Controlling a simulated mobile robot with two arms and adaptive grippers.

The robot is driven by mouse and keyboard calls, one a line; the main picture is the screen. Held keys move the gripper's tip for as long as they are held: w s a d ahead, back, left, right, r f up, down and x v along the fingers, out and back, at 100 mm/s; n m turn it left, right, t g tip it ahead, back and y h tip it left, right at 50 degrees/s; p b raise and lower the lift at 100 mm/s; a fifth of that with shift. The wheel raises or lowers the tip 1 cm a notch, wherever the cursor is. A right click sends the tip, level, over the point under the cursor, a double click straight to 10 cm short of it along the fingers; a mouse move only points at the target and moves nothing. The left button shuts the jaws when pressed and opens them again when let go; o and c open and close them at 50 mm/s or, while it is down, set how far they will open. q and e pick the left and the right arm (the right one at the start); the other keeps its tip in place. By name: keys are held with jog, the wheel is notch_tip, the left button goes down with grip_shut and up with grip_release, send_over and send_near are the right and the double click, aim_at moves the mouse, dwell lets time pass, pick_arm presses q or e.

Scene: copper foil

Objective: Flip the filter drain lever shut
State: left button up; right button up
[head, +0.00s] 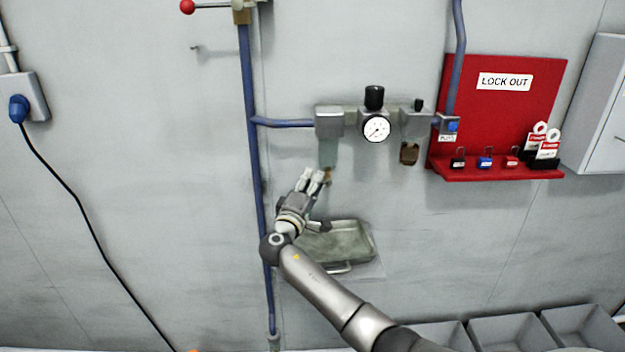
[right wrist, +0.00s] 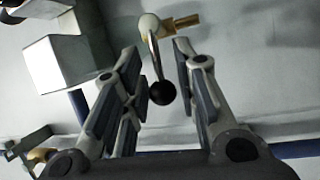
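The filter (head: 329,122) is a grey block on the wall line, with a greenish bowl (head: 328,153) under it. A small brass drain fitting (head: 327,176) shows below the bowl, partly hidden by my right gripper (head: 314,176). In the right wrist view, the drain lever (right wrist: 155,58) is a thin metal arm with a black ball knob (right wrist: 162,93), beside a brass outlet (right wrist: 184,22). My right gripper's fingers (right wrist: 156,52) are open, with the lever showing between them; contact cannot be told. My left gripper is not in view.
A gauge (head: 376,129) and regulator sit right of the filter. A blue pipe (head: 251,180) runs down the wall at left. A metal tray (head: 355,240) is below my gripper. A red lockout board (head: 500,110) hangs at right. Grey bins (head: 510,328) stand bottom right.

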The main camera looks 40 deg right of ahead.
jog(key=shift+w+d, duration=0.15)
jog(key=shift+d, duration=0.15)
jog(key=shift+c, duration=0.3)
grip_shut()
jog(key=shift+f+n+t+b, duration=0.3)
jog(key=shift+n+b, duration=0.2)
jog(key=shift+b, duration=0.4)
jog(key=shift+r, duration=0.15)
jog(key=shift+o, duration=0.3)
grip_release()
